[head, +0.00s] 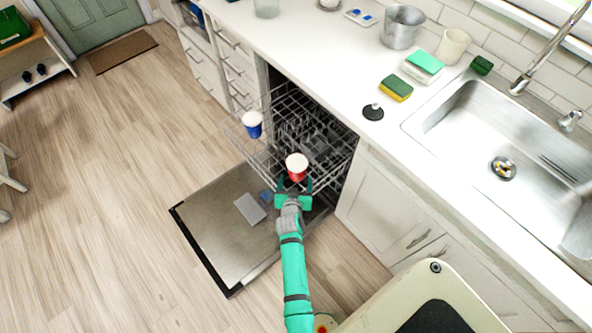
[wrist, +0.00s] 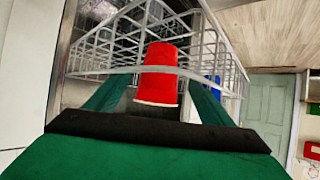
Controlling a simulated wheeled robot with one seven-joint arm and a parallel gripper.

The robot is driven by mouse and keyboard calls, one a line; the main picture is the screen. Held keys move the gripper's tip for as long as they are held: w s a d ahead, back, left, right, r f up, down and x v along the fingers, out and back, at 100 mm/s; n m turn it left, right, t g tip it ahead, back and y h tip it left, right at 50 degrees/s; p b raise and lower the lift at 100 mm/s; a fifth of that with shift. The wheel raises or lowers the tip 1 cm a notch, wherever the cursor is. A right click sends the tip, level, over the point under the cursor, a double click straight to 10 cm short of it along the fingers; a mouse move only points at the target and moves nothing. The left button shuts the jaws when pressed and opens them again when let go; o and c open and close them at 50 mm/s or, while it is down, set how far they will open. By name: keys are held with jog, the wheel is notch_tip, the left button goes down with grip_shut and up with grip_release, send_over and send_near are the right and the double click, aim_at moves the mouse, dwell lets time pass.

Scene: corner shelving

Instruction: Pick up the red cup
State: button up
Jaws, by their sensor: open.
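The red cup (head: 296,172) has a white top in the head view and is at the front of the dishwasher's upper rack (head: 262,160). The cup's lower part is partly hidden by my gripper in the head view.
A blue cup (head: 252,124) is at the rack's left end. The dishwasher door (head: 215,235) lies open below. The white counter (head: 330,75) with a sponge (head: 396,88), a black stopper-like object (head: 373,112) and a sink (head: 480,125) is to the right.

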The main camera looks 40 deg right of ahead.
aim_at(296, 176)
jog(key=shift+x, duration=3)
jog(key=shift+c, duration=0.6)
jog(key=c, duration=1)
